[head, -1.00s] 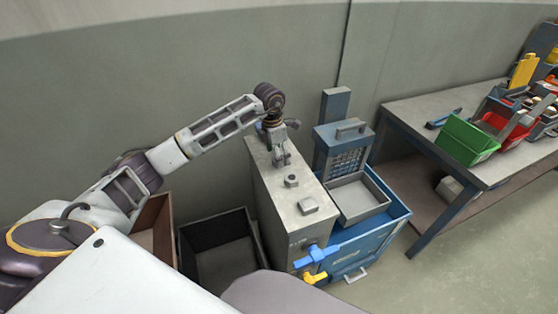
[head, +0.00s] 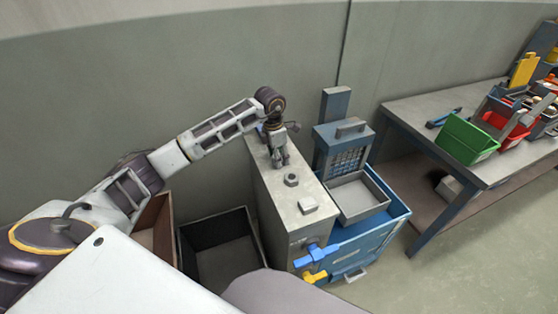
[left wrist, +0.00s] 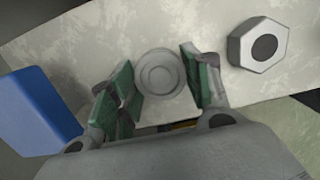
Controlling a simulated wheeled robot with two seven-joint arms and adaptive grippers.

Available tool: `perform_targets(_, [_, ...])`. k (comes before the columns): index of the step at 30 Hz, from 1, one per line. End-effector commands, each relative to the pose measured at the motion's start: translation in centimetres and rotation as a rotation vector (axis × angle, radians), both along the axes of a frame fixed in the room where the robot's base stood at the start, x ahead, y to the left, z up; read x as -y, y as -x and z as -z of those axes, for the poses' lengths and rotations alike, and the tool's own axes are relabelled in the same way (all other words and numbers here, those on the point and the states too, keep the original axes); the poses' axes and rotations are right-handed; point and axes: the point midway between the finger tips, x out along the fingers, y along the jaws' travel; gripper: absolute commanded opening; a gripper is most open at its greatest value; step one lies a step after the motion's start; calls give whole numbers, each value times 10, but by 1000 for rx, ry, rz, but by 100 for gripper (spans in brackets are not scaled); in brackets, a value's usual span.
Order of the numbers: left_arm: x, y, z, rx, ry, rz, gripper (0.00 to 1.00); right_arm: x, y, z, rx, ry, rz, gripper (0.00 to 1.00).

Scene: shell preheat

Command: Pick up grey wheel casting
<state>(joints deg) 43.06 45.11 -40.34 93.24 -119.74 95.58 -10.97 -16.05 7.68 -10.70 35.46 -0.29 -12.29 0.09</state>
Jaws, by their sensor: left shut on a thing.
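The grey wheel casting (left wrist: 160,74) shows as a round, stepped grey disc in the left wrist view, over the pale worn top of the grey cabinet (head: 262,175). The green-padded fingers of my left gripper (left wrist: 161,84) are on either side of it, shut on it. In the head view, my left gripper (head: 279,161) points down at the back part of the cabinet top and hides the casting. I cannot tell whether the casting still touches the top. My right gripper is not in view.
A grey hex nut (head: 291,180) and a small pale block (head: 308,205) sit on the same top. A blue unit with a grey tray (head: 360,214) stands to the right. Open bins (head: 185,264) stand to the left. A workbench (head: 415,108) holds coloured bins.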

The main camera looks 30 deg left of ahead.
Motion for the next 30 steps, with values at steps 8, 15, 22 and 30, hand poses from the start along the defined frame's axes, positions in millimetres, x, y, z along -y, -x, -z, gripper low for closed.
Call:
perform_targets(8, [0,0,0,1,0,0,22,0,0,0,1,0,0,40])
perform_targets(15, [0,-1,-8,2,-1,0,22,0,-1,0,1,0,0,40])
perform_targets(22, [0,-1,-31,3,0,0,22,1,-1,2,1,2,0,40])
perform_targets(30, [0,-1,-68,4,0,0,22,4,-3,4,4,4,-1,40])
